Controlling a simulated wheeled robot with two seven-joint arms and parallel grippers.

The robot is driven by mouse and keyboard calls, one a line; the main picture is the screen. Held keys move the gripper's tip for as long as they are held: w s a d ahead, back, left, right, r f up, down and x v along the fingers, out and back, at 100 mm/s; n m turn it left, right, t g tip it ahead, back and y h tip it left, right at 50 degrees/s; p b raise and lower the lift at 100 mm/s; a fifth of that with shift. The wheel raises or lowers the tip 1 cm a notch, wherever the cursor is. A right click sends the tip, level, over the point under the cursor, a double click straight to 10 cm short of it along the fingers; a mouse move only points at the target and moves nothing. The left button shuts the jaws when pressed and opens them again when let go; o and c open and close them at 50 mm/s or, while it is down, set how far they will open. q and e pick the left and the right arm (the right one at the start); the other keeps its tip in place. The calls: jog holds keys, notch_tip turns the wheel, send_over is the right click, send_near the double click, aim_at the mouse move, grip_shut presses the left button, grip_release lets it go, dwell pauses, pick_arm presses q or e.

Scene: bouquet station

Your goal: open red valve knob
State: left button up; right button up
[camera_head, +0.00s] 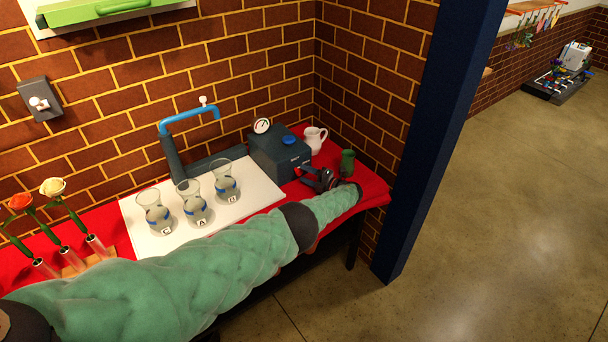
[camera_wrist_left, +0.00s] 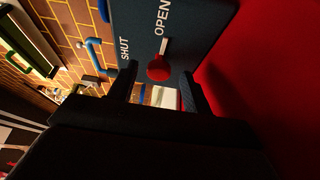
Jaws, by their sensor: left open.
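The red valve knob (camera_wrist_left: 158,68) sits on the face of a dark box, between the fingers of my left gripper (camera_wrist_left: 158,70) in the left wrist view. The face (camera_wrist_left: 185,45) carries the words SHUT and OPEN, and a short white mark (camera_wrist_left: 164,46) shows beside the knob, toward OPEN. My left gripper is open, one finger on each side of the knob; I cannot tell whether they touch it. In the head view the dark box (camera_head: 270,160) stands on the red-covered table, with my left gripper (camera_head: 312,176) at its front right. My right gripper is not in view.
A blue knob (camera_head: 288,140) and a gauge (camera_head: 262,126) are on the box. Three glass vases (camera_head: 190,204) stand left on a white board (camera_head: 145,236). A white pitcher (camera_head: 315,139) and a green cup (camera_head: 347,162) stand close to the gripper. A blue post (camera_head: 445,130) rises at right.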

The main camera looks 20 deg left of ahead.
pick_arm(q)
jog(key=shift+v, duration=3.1)
